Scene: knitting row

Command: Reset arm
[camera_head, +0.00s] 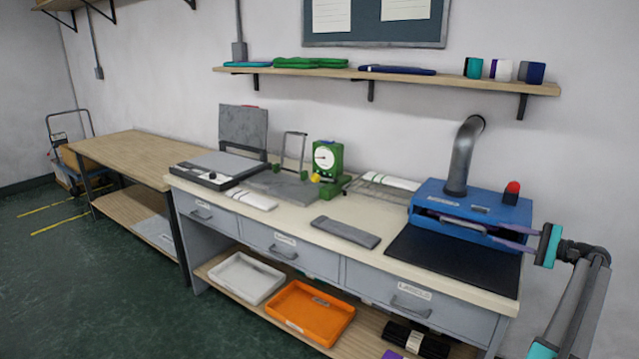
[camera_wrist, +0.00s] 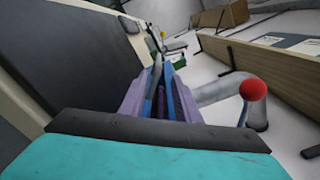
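My gripper (camera_head: 465,222) is at the right, in front of the blue machine (camera_head: 430,193) on the workbench. Its two purple fingers point left across the machine's front, above the black mat (camera_head: 455,262). In the wrist view my gripper (camera_wrist: 160,68) points along the bench, with the dark mat (camera_wrist: 85,45) on the left and the machine's grey pipe (camera_wrist: 222,90) and red knob (camera_wrist: 253,88) on the right. Whether the fingers touch the machine I cannot tell.
The workbench (camera_head: 385,258) also holds a grey pad (camera_head: 345,232), a green dial gauge (camera_head: 327,160) and a flat scale-like device (camera_head: 217,168). A wall shelf (camera_head: 400,76) is above. White (camera_head: 246,278) and orange (camera_head: 308,312) trays sit below. Green floor is free at the left.

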